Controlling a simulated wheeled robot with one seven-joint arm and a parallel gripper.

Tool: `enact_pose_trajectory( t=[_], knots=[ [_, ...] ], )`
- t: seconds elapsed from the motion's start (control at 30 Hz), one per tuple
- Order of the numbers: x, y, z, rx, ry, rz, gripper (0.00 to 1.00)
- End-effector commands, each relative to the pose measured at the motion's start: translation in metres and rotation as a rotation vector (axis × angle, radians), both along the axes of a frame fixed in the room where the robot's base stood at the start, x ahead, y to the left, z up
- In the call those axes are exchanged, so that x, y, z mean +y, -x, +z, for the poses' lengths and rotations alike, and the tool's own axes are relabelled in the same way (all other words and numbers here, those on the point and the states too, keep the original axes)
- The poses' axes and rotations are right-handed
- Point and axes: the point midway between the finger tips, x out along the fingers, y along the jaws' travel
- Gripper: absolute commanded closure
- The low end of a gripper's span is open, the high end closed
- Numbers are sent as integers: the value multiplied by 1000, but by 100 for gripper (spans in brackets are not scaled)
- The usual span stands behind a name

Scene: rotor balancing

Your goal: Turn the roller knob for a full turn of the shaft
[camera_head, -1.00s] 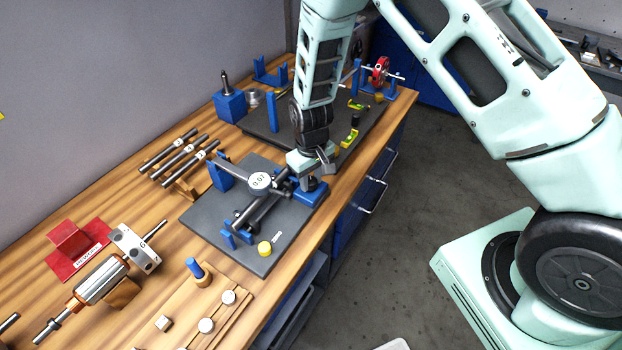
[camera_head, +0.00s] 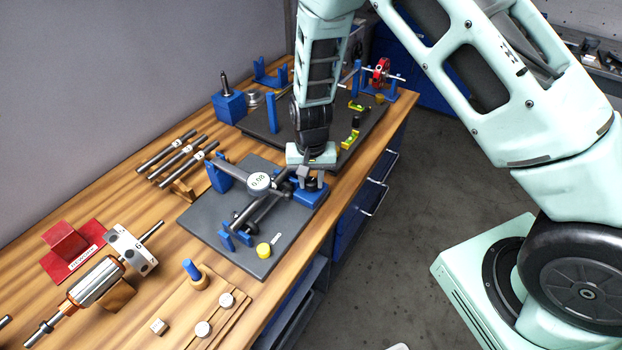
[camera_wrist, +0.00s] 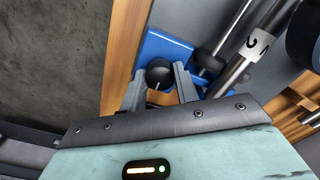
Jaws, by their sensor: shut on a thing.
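The roller knob (camera_wrist: 159,73) is a small dark round knob with a pale mark, on a blue block (camera_wrist: 166,50) of the fixture. My gripper (camera_wrist: 161,82) is shut on it from above, one grey finger on each side. In the head view my gripper (camera_head: 310,172) covers part of the knob (camera_head: 313,183). The steel shaft (camera_head: 249,213) lies across the fixture, beside the knob; a label like "C" shows on it in the wrist view (camera_wrist: 257,45).
The fixture sits on a dark plate (camera_head: 205,222) near the bench's right edge. Spare shafts (camera_head: 182,157) lie left. A second dark plate with a red wheel (camera_head: 380,72) is behind. The floor to the right is clear.

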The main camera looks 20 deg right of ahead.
Motion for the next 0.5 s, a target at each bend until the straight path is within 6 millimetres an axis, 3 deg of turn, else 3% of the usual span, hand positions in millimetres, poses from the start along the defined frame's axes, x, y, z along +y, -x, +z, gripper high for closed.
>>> enact_pose_trajectory(
  t=[0.47, 0.5],
  knots=[
    [0, -1, 1, -3, -1, -18, 92],
    [0, -1, 1, -4, -1, -18, 67]
  ],
)
